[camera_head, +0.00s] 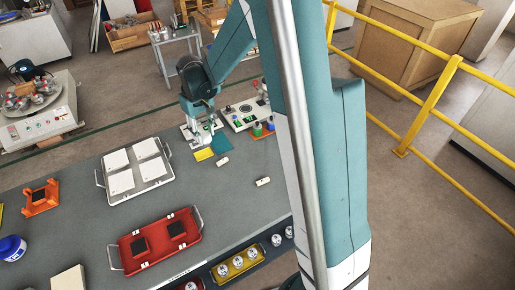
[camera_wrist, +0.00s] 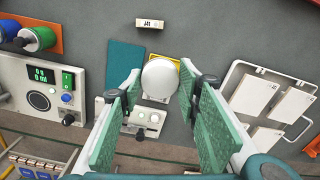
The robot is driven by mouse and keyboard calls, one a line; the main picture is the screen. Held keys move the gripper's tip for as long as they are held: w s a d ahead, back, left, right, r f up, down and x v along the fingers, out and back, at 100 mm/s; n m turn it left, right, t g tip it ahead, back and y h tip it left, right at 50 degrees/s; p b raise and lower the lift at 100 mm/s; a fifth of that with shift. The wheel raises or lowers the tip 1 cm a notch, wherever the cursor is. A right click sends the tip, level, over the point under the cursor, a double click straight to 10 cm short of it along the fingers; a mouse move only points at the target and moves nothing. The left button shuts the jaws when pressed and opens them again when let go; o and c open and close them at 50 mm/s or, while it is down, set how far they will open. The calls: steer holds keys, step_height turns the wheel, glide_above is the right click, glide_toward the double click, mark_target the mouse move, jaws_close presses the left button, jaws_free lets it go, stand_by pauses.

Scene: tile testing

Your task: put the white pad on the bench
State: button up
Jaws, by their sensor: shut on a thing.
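The round white pad (camera_wrist: 160,76) is between my fingertips in the camera_wrist view, with its flat face toward the camera. My gripper (camera_wrist: 161,80) is shut on it, with a green-faced finger on each side. In the camera_head view my gripper (camera_head: 204,138) is over the far part of the grey bench (camera_head: 75,205); the pad cannot be made out clearly there. A yellow sheet (camera_head: 204,154) lies on the bench close by and partly shows behind the pad in the camera_wrist view. How high the pad is above the bench is hard to tell.
A teal sheet (camera_head: 222,143) and a control box (camera_head: 240,115) lie beside my gripper. A small white machine (camera_wrist: 145,121) is near too. Small labelled blocks (camera_head: 263,181), a white tile tray (camera_head: 167,184) and a red tray (camera_head: 160,260) stand on the bench, with bare surface between.

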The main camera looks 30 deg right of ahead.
steer(key=s+d+m, duration=0.2)
steer(key=s+d, duration=0.3)
steer(key=d, duration=0.3)
steer(key=s+d+m, duration=0.2)
steer(key=s+d, duration=0.3)
steer(key=d, duration=0.2)
steer(key=shift+s+d+f+m, duration=0.2)
steer(key=shift+s+d+m, duration=0.1)
steer(key=shift+d+m, duration=0.1)
steer(key=shift+f, duration=0.1)
steer(key=shift+f, duration=2.85)
steer(key=shift+f, duration=0.1)
steer(key=shift+f, duration=1.95)
steer(key=shift+f+b, duration=0.25)
steer(key=shift+b, duration=0.2)
steer(key=o, duration=0.9)
steer(key=shift+r, duration=0.1)
steer(key=shift+r+p, duration=0.25)
steer(key=shift+p, duration=0.05)
